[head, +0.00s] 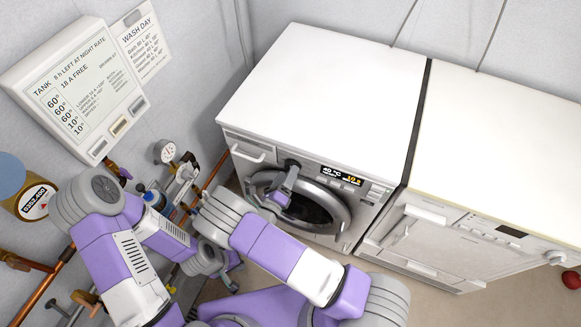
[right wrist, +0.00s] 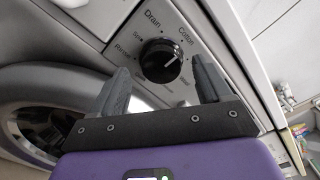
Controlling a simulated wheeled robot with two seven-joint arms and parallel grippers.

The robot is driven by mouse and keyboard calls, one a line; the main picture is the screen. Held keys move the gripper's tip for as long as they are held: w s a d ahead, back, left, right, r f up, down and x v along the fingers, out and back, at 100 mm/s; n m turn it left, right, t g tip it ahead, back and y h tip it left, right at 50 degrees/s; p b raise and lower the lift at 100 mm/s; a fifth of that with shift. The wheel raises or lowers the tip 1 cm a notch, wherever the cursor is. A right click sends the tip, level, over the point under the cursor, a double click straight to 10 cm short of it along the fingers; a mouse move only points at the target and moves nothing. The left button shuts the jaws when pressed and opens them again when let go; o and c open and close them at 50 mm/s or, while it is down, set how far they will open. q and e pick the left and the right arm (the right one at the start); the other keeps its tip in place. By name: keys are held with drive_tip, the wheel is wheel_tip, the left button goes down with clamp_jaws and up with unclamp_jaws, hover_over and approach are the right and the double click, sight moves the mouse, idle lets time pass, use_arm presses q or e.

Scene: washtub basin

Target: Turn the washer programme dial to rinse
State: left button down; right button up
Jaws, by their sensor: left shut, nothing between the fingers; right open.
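The programme dial (right wrist: 158,61) is a round black knob on the washer's (head: 322,85) silver panel. Its white pointer mark points up and to the right in the right wrist view, on the side away from the "Rinse" label (right wrist: 123,51) at its left. "Drain" and "Cotton" labels stand above it. My right gripper (right wrist: 164,75) is open, with one finger on each side of the dial; contact cannot be told. In the head view my right gripper (head: 286,178) is just in front of the dial (head: 292,165). My left gripper (head: 229,284) is shut and empty, low at the left.
The washer's round door (head: 328,207) is below the dial, close to my right gripper. A second white appliance (head: 500,140) stands at the right. Pipes, a gauge (head: 168,152) and wall signs (head: 75,90) are at the left. A red object (head: 571,279) lies at the far right.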

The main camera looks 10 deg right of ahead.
drive_tip(key=shift+x, duration=1.05)
use_arm(q)
drive_tip(key=shift+w+d, duration=0.15)
drive_tip(key=shift+w, duration=0.35)
use_arm(e)
drive_tip(key=shift+s, duration=0.1)
drive_tip(key=shift+c, duration=0.3)
drive_tip(key=c, duration=1)
